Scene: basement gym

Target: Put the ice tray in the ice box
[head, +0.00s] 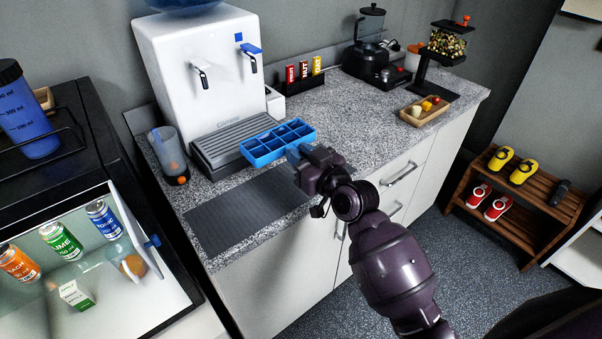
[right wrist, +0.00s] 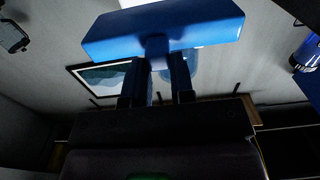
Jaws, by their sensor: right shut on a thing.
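The blue ice tray (head: 278,145), with several square compartments, is held above the counter in front of the dispenser's drip grille. My right gripper (head: 302,154) is shut on a tab at its near side. In the right wrist view the ice tray (right wrist: 165,30) shows its plain side, with my right gripper's fingers (right wrist: 158,72) at the tab. The tray looks about level. At the left, a black fridge-like box (head: 95,120) is open and shows a white interior with cans; I cannot tell for certain that its compartment is the ice box. My left gripper is not in view.
A white water dispenser (head: 200,75) stands at the back of the counter, with a clear cup (head: 168,155) beside it. A dark ribbed mat (head: 245,212) lies bare at the counter's front. A blue bottle (head: 28,115) stands on the black box. A grinder (head: 370,45) is further right.

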